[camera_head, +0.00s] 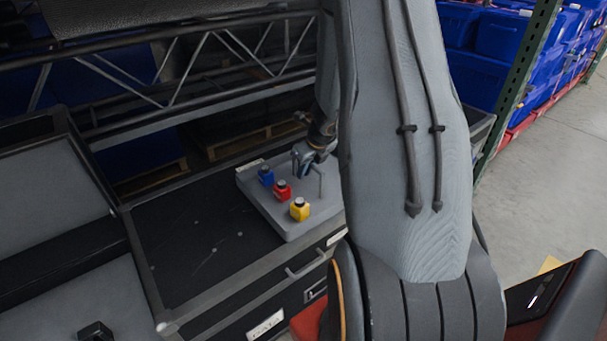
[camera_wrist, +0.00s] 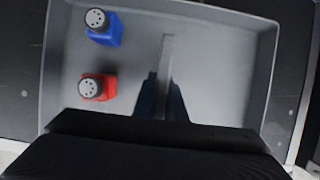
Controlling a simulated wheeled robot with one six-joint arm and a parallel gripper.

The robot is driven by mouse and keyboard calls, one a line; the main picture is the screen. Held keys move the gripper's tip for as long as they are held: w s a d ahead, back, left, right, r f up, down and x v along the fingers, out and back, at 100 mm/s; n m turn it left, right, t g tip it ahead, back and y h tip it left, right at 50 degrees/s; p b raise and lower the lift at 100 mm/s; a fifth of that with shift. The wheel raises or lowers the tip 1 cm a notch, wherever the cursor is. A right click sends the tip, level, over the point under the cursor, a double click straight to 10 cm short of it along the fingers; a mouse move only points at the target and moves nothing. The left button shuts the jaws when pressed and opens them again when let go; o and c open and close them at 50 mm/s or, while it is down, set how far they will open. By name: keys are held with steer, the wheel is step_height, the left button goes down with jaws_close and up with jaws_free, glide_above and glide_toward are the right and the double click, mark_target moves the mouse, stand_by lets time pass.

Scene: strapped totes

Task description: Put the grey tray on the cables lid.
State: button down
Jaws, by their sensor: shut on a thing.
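The grey tray (camera_head: 262,208) is a shallow tray carrying a blue bottle (camera_head: 266,175), a red bottle (camera_head: 282,190) and a yellow bottle (camera_head: 299,209), all upright. It is over the right part of a dark tote lid (camera_head: 190,250); I cannot tell whether it touches it. My gripper (camera_head: 304,168) is shut on the tray's upright handle (camera_head: 320,182). In the wrist view, the fingers (camera_wrist: 163,98) grip the grey handle bar (camera_wrist: 166,55); the yellow bottle is not seen there. My arm hides the tray's right side. I cannot read a cables label.
A tote front below has a handle (camera_head: 305,264) and a white label (camera_head: 266,325), hard to read. Another grey-lidded case (camera_head: 50,195) stands at left. A metal truss (camera_head: 190,75) runs behind. Blue bins (camera_head: 500,35) are stacked at the upper right. The dark lid's left part is bare.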

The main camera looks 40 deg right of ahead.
steer(key=shift+f, duration=0.15)
steer(key=c, duration=1.8)
jaws_free()
